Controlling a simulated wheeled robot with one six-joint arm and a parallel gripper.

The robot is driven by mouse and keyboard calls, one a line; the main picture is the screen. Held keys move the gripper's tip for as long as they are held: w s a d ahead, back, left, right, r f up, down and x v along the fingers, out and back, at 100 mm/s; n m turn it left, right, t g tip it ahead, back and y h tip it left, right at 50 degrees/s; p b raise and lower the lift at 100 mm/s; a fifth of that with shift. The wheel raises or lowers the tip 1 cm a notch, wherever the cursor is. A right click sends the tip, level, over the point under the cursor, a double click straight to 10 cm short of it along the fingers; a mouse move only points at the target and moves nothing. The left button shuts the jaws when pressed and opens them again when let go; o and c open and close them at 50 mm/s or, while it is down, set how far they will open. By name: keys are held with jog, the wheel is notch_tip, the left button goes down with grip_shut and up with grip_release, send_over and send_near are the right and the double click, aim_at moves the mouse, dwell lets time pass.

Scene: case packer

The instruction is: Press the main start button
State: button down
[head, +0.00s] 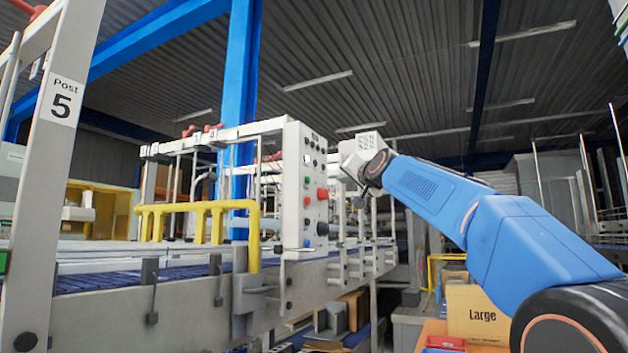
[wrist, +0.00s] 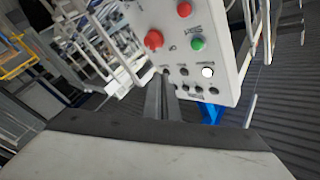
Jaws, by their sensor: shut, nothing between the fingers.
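A green button (wrist: 198,43) sits between a white button (wrist: 208,72) and a red button (wrist: 184,9); the green one also shows in the head view (head: 307,180). A larger red knob (wrist: 153,40) stands beside this row. My gripper (wrist: 167,78) is shut and empty, its tips near the black knobs; contact cannot be told. In the head view my gripper (head: 347,174) is right of the panel.
Several small black knobs (wrist: 184,88) line the panel end. A yellow guard rail (head: 200,208) stands left of the panel, along the conveyor (head: 110,278). A post marked 5 (head: 50,150) rises at far left. A box marked Large (head: 480,316) sits below my arm.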

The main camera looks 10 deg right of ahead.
aim_at(307, 180)
jog(key=shift+d+r, duration=0.15)
jog(key=shift+r, duration=0.2)
jog(key=w+a, duration=0.5)
jog(key=a, duration=0.2)
dwell(0.5)
jog(key=shift+w+a, duration=0.2)
dwell(1.9)
jog(key=shift+w+a, duration=0.1)
jog(key=shift+a, duration=0.1)
